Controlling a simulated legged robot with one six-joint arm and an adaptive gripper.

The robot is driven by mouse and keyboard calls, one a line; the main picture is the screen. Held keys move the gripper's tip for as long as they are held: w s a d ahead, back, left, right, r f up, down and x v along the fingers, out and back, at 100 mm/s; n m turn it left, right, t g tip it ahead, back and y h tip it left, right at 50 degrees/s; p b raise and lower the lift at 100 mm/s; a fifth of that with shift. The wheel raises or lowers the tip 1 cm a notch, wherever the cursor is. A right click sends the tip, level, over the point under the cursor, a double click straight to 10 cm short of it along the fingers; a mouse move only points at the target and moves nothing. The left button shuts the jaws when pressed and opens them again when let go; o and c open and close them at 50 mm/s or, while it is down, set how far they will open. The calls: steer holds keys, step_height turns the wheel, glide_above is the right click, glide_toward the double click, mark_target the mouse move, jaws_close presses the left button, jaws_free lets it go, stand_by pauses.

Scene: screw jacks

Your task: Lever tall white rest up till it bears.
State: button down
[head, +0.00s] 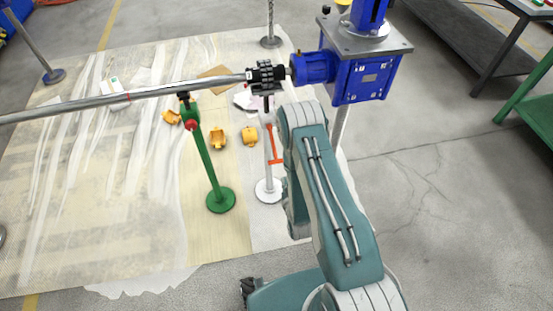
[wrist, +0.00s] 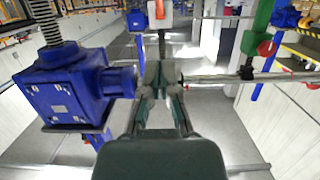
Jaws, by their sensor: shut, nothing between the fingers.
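The tall white rest (head: 267,165) stands on a round white foot under the shaft (head: 170,92), close to the black coupling (head: 265,76). An orange lever (head: 273,147) is on its column. I cannot tell whether its top touches the shaft. In the wrist view, a white and orange part (wrist: 160,14) shows beyond my fingertips, likely this rest. My gripper (wrist: 161,72) is shut and empty, with the shaft (wrist: 235,78) at its right and the blue gearbox (wrist: 70,90) at its left. In the head view my arm hides the gripper.
A green stand (head: 212,165) with a red knob is left of the white rest, under the shaft. The blue screw-jack gearbox (head: 362,78) is at the upper right. Yellow parts (head: 218,138) lie on the sheet. Bare floor (head: 450,200) is clear at the right.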

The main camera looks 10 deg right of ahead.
glide_toward(276, 159)
steer(key=w+r, duration=0.2)
steer(key=w, duration=0.3)
steer(key=shift+w+f, duration=0.15)
steer(key=shift+f, duration=0.4)
steer(key=shift+w+f, duration=0.15)
steer(key=shift+f, duration=0.4)
steer(key=shift+w+f, duration=0.4)
steer(key=shift+f, duration=0.15)
steer(key=shift+w+f, duration=0.25)
steer(key=shift+f, duration=0.55)
